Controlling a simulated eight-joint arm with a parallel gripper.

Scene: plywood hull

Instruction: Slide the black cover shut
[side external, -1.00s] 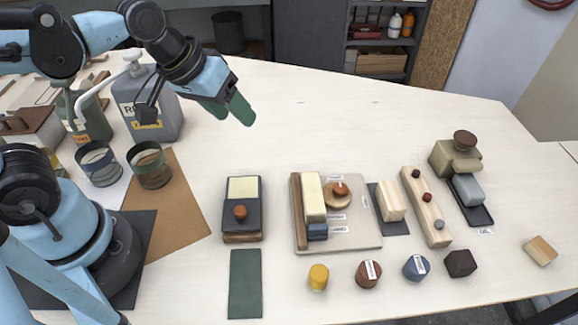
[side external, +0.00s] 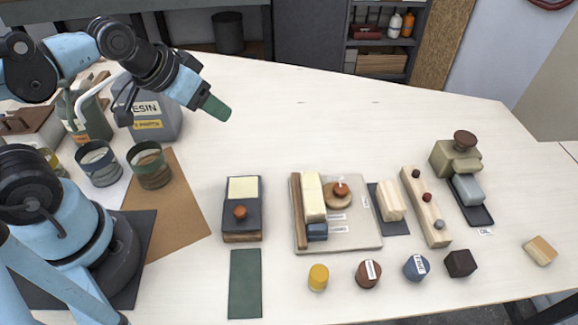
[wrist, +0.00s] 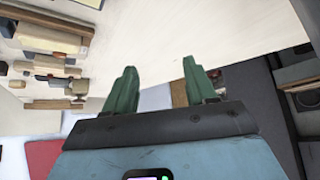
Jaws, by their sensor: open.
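The black cover (side external: 232,222) has an orange-brown knob (side external: 240,212) on top and lies on a small wooden box (side external: 242,237). A cream panel (side external: 243,187) shows at the box's far end, beside the cover. My gripper (side external: 215,108) is up and to the left of the box, above the table and well apart from the cover. In the wrist view its two green fingers are spread, with nothing between them (wrist: 160,84). I cannot make out the cover in the wrist view.
A green mat (side external: 245,284) lies in front of the box. A pale tray (side external: 355,234) with blocks stands to its right. Two open tins (side external: 150,168) and a grey resin container (side external: 165,118) are at left. The table's back middle is clear.

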